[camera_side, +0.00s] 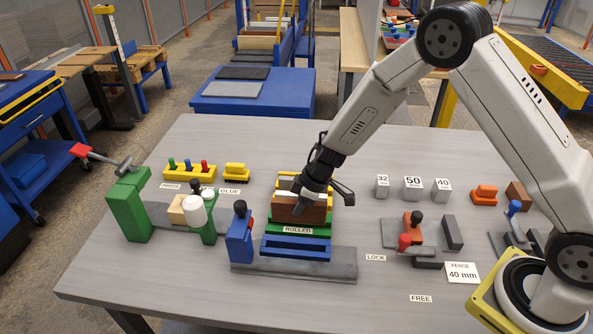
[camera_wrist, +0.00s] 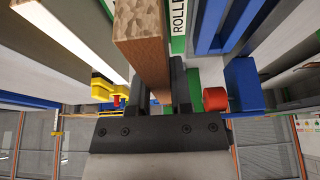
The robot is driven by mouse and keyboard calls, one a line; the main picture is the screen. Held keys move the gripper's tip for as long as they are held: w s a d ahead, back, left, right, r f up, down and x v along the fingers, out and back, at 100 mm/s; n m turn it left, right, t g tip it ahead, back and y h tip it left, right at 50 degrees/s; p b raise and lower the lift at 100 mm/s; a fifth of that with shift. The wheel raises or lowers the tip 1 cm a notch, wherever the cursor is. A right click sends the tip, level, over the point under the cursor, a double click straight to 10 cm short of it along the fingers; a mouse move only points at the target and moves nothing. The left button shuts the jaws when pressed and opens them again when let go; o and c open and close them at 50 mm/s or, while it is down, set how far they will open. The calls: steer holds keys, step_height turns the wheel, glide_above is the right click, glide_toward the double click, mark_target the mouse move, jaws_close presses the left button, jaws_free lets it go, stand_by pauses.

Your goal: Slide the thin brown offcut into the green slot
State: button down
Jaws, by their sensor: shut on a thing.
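The brown offcut (camera_side: 299,213) is a wooden board at the middle of the rack, and it also shows large in the wrist view (camera_wrist: 140,55). My gripper (camera_side: 312,190) is shut on it from above; in the wrist view the board runs between the dark fingers (camera_wrist: 162,88). The green slot (camera_side: 271,224) is just in front of and below the board, with a "ROLLED" label on its front. I cannot tell whether the board's lower edge is inside the slot; its far side is hidden by my gripper.
A blue slot (camera_side: 295,253) stands in front of the green one, and a yellow slot (camera_side: 290,176) behind. A blue clamp block (camera_side: 239,240) with a red knob (camera_wrist: 215,99) is close by. Weights (camera_side: 412,188) stand to the right.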

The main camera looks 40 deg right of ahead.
mark_target(294, 220)
steer(key=shift+f, duration=1.55)
steer(key=shift+c, duration=2.2)
jaws_free()
steer(key=shift+r, duration=0.15)
steer(key=shift+v, duration=3.8)
